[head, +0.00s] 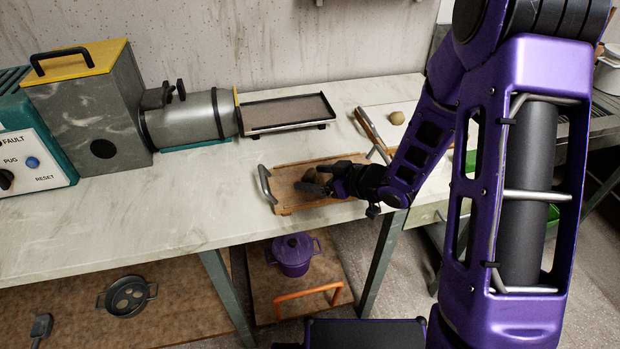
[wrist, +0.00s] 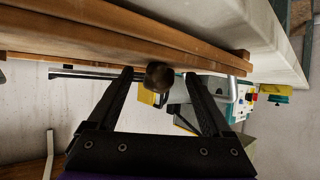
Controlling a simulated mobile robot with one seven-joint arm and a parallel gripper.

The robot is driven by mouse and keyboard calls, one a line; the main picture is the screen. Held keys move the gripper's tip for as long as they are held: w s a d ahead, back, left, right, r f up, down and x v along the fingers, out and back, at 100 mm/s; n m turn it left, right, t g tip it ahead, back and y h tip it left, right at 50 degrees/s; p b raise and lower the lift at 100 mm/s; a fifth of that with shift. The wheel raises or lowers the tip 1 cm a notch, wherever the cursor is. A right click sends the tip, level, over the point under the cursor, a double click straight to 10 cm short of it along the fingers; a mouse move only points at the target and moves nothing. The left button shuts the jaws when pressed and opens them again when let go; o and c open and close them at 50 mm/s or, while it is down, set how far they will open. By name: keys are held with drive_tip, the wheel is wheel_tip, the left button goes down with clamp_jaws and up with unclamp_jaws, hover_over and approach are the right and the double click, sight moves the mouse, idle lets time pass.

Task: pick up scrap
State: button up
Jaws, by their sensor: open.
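A small brown lump (head: 309,175), which looks like the clay scrap, lies on a wooden tray (head: 290,207) with metal handles on the worktable. My gripper (head: 322,177) reaches over the tray from the right, low and close to the lump. In the wrist view the lump (wrist: 158,75) shows between the two dark fingertips of my gripper (wrist: 158,73), with gaps on both sides. The jaws are open, and I cannot tell how far the lump sits between them. In the head view the fingers partly hide the lump.
A pale lump (head: 397,117) sits on a white board (head: 375,113) behind my gripper. A flat dark-rimmed tray (head: 287,112) stands at the pug machine's outlet (head: 190,118). The table's left front (head: 120,215) is clear. A purple pot (head: 293,256) stands below.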

clamp_jaws()
idle(0.4)
